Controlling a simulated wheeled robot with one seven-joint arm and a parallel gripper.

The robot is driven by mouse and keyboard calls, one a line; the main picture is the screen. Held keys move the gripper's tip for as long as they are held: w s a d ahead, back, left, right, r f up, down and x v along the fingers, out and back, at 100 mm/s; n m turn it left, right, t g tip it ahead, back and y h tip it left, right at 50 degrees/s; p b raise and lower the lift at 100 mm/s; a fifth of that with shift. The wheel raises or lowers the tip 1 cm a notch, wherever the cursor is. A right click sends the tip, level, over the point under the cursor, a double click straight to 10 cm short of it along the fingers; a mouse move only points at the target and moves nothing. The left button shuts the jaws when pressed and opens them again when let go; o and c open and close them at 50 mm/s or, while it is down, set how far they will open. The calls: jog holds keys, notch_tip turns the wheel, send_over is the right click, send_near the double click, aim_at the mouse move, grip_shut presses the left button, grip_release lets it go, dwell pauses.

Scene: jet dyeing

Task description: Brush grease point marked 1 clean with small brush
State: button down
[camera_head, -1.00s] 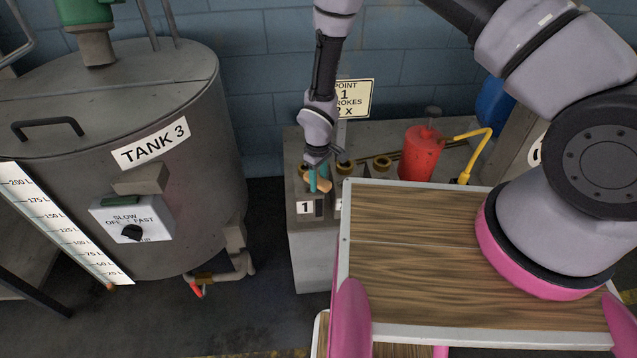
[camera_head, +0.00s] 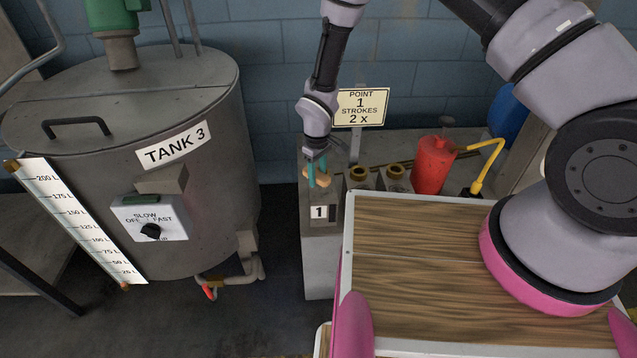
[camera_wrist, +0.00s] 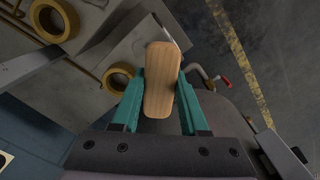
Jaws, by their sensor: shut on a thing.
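My gripper (camera_head: 317,173) is shut on the wooden handle of the small brush (camera_head: 323,179). In the wrist view the teal fingers of my gripper (camera_wrist: 161,100) clasp the brush's pale wooden handle (camera_wrist: 162,80) from both sides. The bristles are hidden under the handle. The brush is over the left end of the grease bench, just above and behind the plate marked 1 (camera_head: 319,212). Grease point 1 is hidden by my gripper and the brush, so I cannot tell whether the bristles touch it. A sign (camera_head: 361,107) reads "POINT 1 STROKES 2 x".
Brass-ringed grease points (camera_head: 358,173) stand right of my gripper. Tank 3 (camera_head: 208,120) stands to the left. A blue block wall (camera_head: 270,60) closes the back.

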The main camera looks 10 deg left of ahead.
aim_at(318, 174)
jog(key=shift+r, duration=1.65)
